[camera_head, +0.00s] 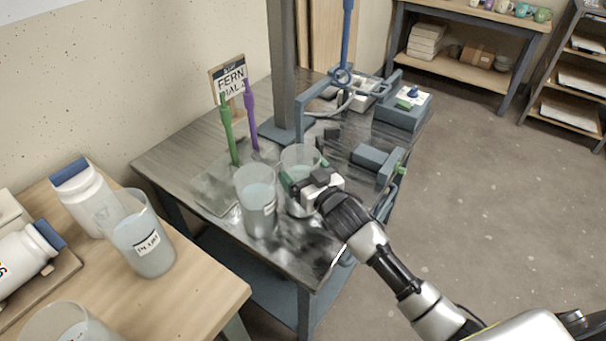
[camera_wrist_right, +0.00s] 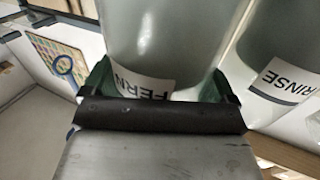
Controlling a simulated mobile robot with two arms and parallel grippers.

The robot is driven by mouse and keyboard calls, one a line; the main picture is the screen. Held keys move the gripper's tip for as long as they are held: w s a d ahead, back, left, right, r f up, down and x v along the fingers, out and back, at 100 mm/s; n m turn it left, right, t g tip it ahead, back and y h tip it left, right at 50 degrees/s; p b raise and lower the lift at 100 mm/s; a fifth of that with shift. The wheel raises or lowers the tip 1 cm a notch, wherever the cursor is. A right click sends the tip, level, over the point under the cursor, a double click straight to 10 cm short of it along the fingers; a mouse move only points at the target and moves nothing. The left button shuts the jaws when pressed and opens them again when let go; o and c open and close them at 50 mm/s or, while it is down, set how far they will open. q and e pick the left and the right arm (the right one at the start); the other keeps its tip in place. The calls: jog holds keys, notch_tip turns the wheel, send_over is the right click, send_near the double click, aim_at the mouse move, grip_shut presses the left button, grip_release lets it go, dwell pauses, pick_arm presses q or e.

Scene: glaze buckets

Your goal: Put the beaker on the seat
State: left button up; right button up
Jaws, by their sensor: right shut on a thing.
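The beaker labelled FERN (camera_wrist_right: 150,50) is clear and stands upright between the green-padded fingers of my right gripper (camera_wrist_right: 158,85) in the right wrist view. In the head view this beaker (camera_head: 300,157) is over the dark work table, partly hidden by my right gripper (camera_head: 308,182), which is shut on it. I cannot tell whether its base touches the table. I cannot tell for certain which part is the seat; a grey post (camera_head: 284,75) on a flat base stands just behind the beaker. My left gripper is not in view.
The RINSE beaker (camera_head: 257,205) stands close to the left of the held one; it also shows in the right wrist view (camera_wrist_right: 275,65). Green (camera_head: 229,130) and purple (camera_head: 250,115) upright tools, a FERN sign (camera_head: 230,80) and a blue-grey box (camera_head: 403,108) are nearby.

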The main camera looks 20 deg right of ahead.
notch_tip(320, 180, up, 2)
jog(key=shift+r, duration=0.9)
jog(key=s+d+r+p, duration=0.1)
jog(key=s+d+r, duration=0.4)
jog(key=d, duration=0.5)
jog(key=shift+s+r, duration=0.15)
jog(key=shift+r, duration=0.6)
jog(key=h+p, duration=0.1)
jog(key=p, duration=0.4)
send_near(311, 168)
notch_tip(311, 168, up, 4)
jog(key=s+a+r+m+h+p, duration=0.1)
jog(key=s+r+m+h+p, duration=0.1)
jog(key=s, duration=0.6)
jog(key=shift+m+t+h, duration=0.3)
jog(key=shift+m+h, duration=0.2)
jog(key=shift+h, duration=0.3)
